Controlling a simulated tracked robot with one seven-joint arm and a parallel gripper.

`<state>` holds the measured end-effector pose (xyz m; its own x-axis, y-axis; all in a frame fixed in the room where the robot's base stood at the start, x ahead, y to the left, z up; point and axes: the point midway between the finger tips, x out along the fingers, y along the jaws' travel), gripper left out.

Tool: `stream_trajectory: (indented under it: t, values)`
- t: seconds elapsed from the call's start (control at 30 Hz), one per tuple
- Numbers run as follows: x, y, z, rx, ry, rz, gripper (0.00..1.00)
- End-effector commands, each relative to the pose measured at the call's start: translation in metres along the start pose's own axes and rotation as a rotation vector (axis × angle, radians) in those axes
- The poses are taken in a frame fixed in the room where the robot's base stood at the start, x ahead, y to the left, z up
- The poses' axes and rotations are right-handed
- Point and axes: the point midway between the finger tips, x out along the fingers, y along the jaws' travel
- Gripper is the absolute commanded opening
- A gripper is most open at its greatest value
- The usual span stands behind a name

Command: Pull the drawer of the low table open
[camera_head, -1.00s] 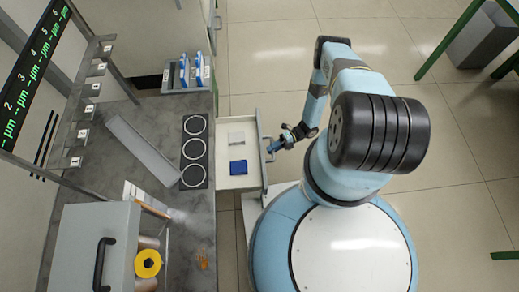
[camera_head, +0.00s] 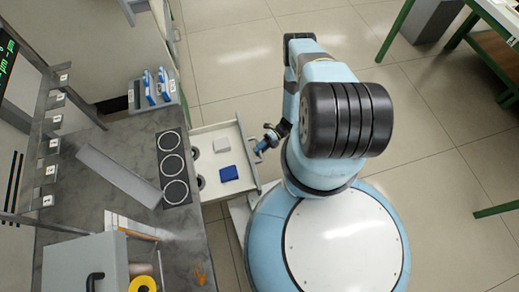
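The drawer (camera_head: 232,197) stands pulled out from the right side of the low grey table (camera_head: 95,215). Inside it lie a blue block (camera_head: 228,173), a pale grey block (camera_head: 221,146) and two dark round things (camera_head: 200,182) near the table edge. Its bar handle (camera_head: 254,159) is on the drawer's right-hand front. My gripper (camera_head: 260,147) is at this handle and appears shut on it; the fingertips are small and partly hidden by the handle.
A green-framed table (camera_head: 490,55) stands at upper right. The floor beyond my arm is clear.

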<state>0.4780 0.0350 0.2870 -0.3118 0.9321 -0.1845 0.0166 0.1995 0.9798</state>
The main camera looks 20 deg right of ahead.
Motion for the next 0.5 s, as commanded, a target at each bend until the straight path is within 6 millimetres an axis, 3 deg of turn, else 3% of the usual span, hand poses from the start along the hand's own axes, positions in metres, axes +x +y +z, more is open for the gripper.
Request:
stream_trajectory:
  t: [0.3,0.5]
  values:
    - [-0.002,0.001,0.001,-0.002,-0.001,0.003,0.44]
    - [-0.025,0.001,0.002,-0.003,-0.003,0.001,0.44]
